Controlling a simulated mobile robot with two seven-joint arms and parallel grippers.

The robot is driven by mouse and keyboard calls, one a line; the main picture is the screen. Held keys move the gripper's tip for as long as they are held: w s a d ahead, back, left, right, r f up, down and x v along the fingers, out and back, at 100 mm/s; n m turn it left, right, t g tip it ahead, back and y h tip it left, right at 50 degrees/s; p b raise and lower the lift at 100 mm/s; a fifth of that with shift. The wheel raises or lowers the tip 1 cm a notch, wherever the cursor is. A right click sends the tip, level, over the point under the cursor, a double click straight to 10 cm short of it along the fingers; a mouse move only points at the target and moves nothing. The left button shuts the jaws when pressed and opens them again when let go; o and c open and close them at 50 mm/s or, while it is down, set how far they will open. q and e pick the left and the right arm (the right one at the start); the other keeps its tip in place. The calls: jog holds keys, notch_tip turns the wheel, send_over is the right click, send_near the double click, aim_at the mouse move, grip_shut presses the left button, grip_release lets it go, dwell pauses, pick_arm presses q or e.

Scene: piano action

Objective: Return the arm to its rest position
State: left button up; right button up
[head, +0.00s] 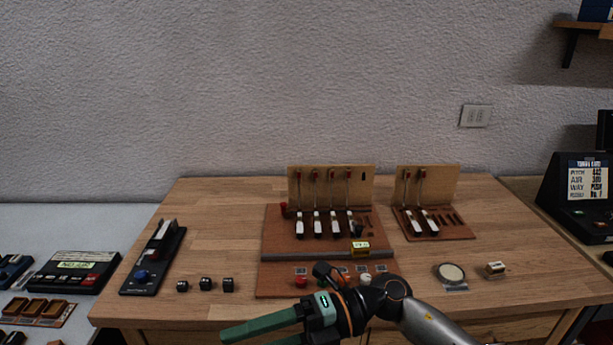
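My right arm comes in from the lower right, in front of the table's front edge. Its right gripper (245,338) points left, with two green fingers apart and nothing seen between them. The lower finger is partly cut off by the bottom of the picture. My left gripper is not in view. The piano action model (328,252) stands mid-table, with a wooden back board, red-tipped hammers and several white-and-black pieces in a row. My wrist and forearm hide part of its front edge, near a red knob (301,282) and a white knob (366,279).
A smaller rack (447,227) stands to the right. A round pale disc (451,273) and a small block (495,268) lie at the front right. Several dark cubes (206,284) and a black device (154,259) are at the left. The table's (217,225) back left is clear.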

jog(key=w+d+m+t+y+p, duration=0.1)
jog(key=w+d+m+t+y, duration=0.15)
jog(key=m+t, duration=0.5)
jog(key=w+d+m+t+y, duration=0.2)
jog(key=w+m+t, duration=0.2)
jog(key=m+t, duration=0.4)
jog(key=w+d+f+m+t+h, duration=0.2)
jog(key=d+f+m+t+h, duration=0.4)
jog(key=d+f+m+h, duration=0.6)
jog(key=s+d+f+m+g+h, duration=0.3)
jog(key=s+d+f+m, duration=0.1)
jog(key=s+f, duration=0.4)
jog(key=s+d+f+m+g+h+p, duration=0.1)
jog(key=s+d+f+m+g+h, duration=0.2)
jog(key=s+f+m, duration=0.3)
notch_tip(320, 180, down, 5)
jog(key=s+d+g, duration=0.1)
jog(key=s, duration=0.2)
jog(key=shift+p, duration=0.3)
